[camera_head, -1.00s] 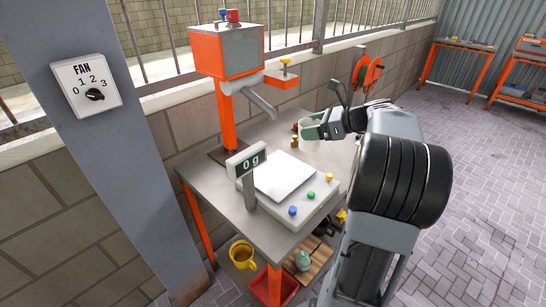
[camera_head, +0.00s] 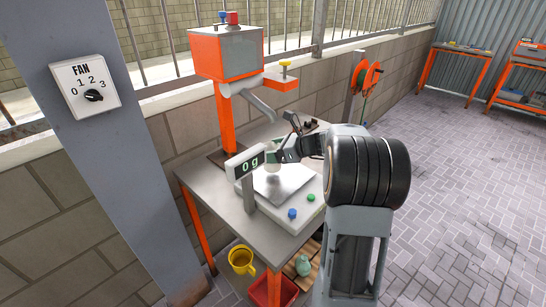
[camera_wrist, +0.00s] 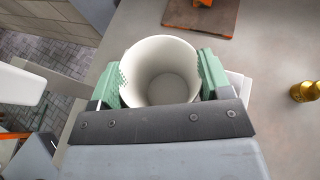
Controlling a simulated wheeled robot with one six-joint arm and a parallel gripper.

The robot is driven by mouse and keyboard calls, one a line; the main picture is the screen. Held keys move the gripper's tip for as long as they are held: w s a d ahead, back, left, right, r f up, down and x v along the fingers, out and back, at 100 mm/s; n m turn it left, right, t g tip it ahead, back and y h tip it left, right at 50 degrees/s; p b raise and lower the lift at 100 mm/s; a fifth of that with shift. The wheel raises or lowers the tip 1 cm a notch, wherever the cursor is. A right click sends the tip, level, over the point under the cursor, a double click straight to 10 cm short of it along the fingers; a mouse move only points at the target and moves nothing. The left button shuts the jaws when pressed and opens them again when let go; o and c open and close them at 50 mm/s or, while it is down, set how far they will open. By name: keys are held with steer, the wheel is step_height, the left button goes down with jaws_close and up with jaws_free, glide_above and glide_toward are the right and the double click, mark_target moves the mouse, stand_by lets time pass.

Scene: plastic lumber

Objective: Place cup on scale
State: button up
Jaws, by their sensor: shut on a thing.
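A white, empty cup (camera_wrist: 160,60) is upright between the green fingers of my gripper (camera_wrist: 162,75) in the wrist view. My gripper is shut on it. In the head view the cup (camera_head: 272,174) is partly hidden behind the display and my gripper (camera_head: 277,156). It is over the back left part of the scale's plate. The scale (camera_head: 268,207) is a white box with a flat metal plate (camera_head: 292,188) and a display (camera_head: 247,163) on a post reading 0 g. I cannot tell the exact gap between cup and plate.
An orange machine (camera_head: 226,55) with a spout stands behind the scale on the grey table (camera_head: 207,185). A brass weight (camera_wrist: 304,91) is on the table in the wrist view. A yellow mug (camera_head: 241,258) and red bin (camera_head: 270,292) are below.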

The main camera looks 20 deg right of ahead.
steer(key=shift+d+f, duration=0.1)
steer(key=shift+f, duration=0.9)
steer(key=shift+f, duration=0.15)
steer(key=o, duration=0.9)
steer(key=v, duration=1.2)
steer(key=shift+s, duration=0.1)
